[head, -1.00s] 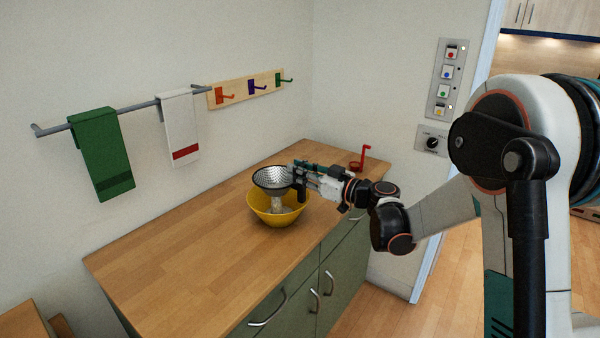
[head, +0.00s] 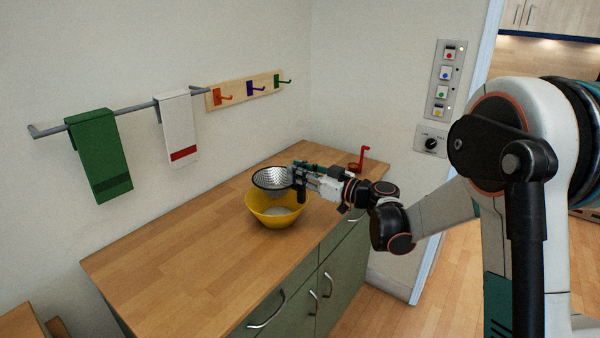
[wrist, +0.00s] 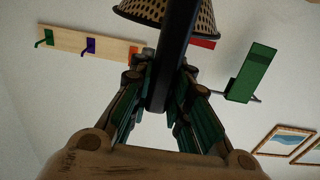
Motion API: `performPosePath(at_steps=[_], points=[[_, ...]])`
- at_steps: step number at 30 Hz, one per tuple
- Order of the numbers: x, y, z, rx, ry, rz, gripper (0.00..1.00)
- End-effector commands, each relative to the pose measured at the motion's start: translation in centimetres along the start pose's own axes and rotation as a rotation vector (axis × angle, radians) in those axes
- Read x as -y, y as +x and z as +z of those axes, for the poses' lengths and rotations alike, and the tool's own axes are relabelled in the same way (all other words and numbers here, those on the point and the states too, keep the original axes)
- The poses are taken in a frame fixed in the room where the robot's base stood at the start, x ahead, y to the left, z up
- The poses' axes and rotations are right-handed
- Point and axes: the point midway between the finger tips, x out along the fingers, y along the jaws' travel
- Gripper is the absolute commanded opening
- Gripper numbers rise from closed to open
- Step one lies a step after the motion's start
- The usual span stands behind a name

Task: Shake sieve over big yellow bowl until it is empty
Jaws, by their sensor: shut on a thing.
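The sieve (head: 270,178), a perforated metal bowl with a dark rim, is held just above the big yellow bowl (head: 276,222). Its perforated side also shows at the top of the wrist view (wrist: 172,12). My gripper (head: 299,175) is shut on the sieve's dark handle (wrist: 176,50), at the bowl's right rear. The sieve looks roughly level and apart from the bowl. Pale material (head: 280,211) lies in the bowl. No falling stream shows below the sieve. I cannot tell whether anything is left inside the sieve.
The bowl stands on a wooden worktop (head: 190,270) with wide free room at the front left. A red upright-handled item (head: 364,158) stands at the back right. Towels hang on a wall rail (head: 145,107) beside a hook board (head: 246,91). A button panel (head: 447,80) is on the right wall.

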Motion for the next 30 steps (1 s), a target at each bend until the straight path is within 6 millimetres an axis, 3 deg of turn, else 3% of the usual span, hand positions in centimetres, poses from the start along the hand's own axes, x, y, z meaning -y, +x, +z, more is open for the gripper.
performPosePath(at_steps=[8,14,20,30], points=[[2.1,0.0,0.0,0.000,0.000,-0.002,0.00],[-0.5,0.0,0.1,0.000,0.000,0.002,0.00],[-0.2,0.0,-0.5,0.000,0.000,0.000,0.00],[-0.2,-0.1,-2.9,0.000,0.000,0.000,0.00]])
